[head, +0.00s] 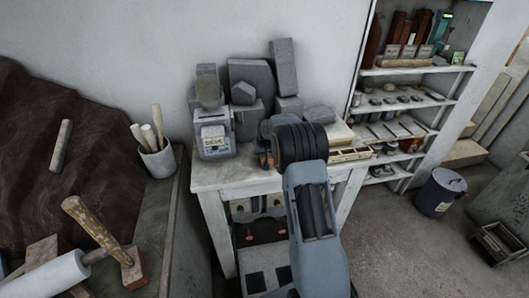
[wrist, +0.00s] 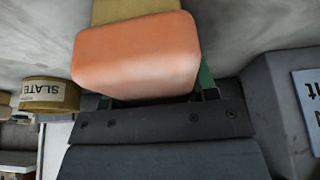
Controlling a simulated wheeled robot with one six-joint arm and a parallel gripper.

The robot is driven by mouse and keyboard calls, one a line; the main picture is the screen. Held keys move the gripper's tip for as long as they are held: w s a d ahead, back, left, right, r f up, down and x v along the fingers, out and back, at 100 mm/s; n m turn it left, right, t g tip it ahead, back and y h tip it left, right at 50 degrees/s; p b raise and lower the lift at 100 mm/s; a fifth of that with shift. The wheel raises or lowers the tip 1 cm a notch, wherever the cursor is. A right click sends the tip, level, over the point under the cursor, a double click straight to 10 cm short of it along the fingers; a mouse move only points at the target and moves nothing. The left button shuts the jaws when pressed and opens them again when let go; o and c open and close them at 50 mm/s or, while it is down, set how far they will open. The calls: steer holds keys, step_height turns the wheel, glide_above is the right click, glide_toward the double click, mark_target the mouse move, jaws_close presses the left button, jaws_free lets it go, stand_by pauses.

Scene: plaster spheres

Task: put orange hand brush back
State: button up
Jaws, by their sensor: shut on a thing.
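My gripper (wrist: 158,92) is shut on the orange hand brush (wrist: 137,55), whose smooth orange block fills the upper middle of the wrist view. A tan part (wrist: 135,11) shows beyond the block; I cannot tell if it is the bristles. Green finger parts show at the block's lower edge, but the fingertips are mostly hidden. In the head view, my black wrist hides most of the gripper, and a small orange patch (head: 265,159) shows to its left, above the white table (head: 236,181).
Grey blocks (head: 250,78) and a box labelled SIEVE (head: 214,139) crowd the table's back and left. A tan tray (head: 349,154) lies right of my wrist. A tin labelled SLATE (wrist: 47,94) shows in the wrist view.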

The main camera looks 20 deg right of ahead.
steer(key=shift+f, duration=0.1)
steer(key=o, duration=0.9)
steer(key=b+v, duration=0.2)
steer(key=v, duration=0.9)
steer(key=shift+r+b, duration=0.2)
steer(key=shift+b, duration=0.2)
steer(key=s+a+r+n, duration=0.1)
steer(key=s+a+r, duration=0.3)
steer(key=s, duration=0.4)
steer(key=s+a+r, duration=0.4)
steer(key=s, duration=0.4)
steer(key=shift+n+t+y, duration=0.3)
steer(key=shift+n+y, duration=0.2)
steer(key=s+a+f, duration=0.1)
steer(key=s, duration=0.4)
steer(key=s+a+f, duration=0.1)
steer(key=s+a, duration=0.1)
steer(key=s, duration=0.3)
steer(key=s+a+f, duration=0.1)
steer(key=s, duration=0.4)
steer(key=shift+a+f, duration=0.2)
steer(key=shift+a, duration=0.1)
